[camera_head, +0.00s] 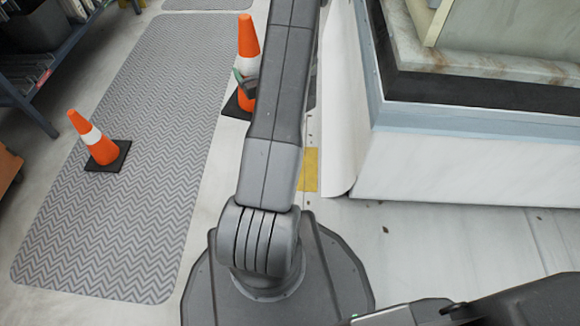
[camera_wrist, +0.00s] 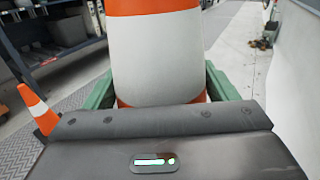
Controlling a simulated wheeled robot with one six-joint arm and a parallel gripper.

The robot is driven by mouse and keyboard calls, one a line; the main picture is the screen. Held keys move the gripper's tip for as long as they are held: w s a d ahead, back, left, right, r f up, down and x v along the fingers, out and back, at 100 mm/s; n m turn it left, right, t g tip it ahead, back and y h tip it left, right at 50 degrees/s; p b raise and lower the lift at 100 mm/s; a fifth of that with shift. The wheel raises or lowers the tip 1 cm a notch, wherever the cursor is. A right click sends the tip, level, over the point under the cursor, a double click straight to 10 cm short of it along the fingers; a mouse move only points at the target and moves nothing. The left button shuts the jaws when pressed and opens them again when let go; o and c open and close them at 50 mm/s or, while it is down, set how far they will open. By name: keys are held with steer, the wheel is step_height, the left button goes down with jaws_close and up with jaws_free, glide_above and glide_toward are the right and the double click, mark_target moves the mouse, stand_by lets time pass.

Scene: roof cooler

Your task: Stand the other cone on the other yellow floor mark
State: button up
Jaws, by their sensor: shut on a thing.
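An orange and white cone (camera_head: 248,40) with a black base stands upright beyond my arm in the head view. My gripper (camera_head: 245,82) is shut on it, with green fingers on both sides of its white band in the wrist view (camera_wrist: 155,50). I cannot tell whether its base touches the floor. A second cone (camera_head: 95,138) stands on the grey mat at the left; it also shows at the left of the wrist view (camera_wrist: 38,108). A yellow floor mark (camera_head: 310,168) shows right of my arm, which hides part of it.
A grey zigzag-patterned mat (camera_head: 120,230) covers the floor at left. Blue-framed shelving (camera_head: 35,110) stands at the upper left. A large white unit (camera_head: 460,165) with a loose white sheet (camera_head: 345,100) at its side bounds the right.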

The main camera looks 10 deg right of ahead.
steer(key=shift+m+h, duration=0.4)
steer(key=shift+h, duration=0.2)
steer(key=d+f, duration=0.2)
steer(key=f, duration=0.2)
steer(key=d+f+b, duration=0.1)
steer(key=d+f, duration=0.1)
steer(key=f, duration=0.3)
steer(key=d+f, duration=0.2)
steer(key=f, duration=0.2)
steer(key=shift+d+f, duration=0.25)
steer(key=shift+d, duration=0.1)
steer(key=s+d+f+b, duration=0.2)
steer(key=f+b, duration=0.1)
steer(key=f, duration=0.9)
steer(key=s+d+f+m+h+b, duration=0.1)
steer(key=s+d+f+b, duration=0.1)
steer(key=f, duration=1.1)
steer(key=shift+s+d+f+t+h+b, duration=0.2)
steer(key=shift+d+t+h+b, duration=0.1)
steer(key=shift+d+b, duration=0.25)
steer(key=o, duration=1.8)
steer(key=shift+a, duration=0.1)
steer(key=shift+s, duration=0.1)
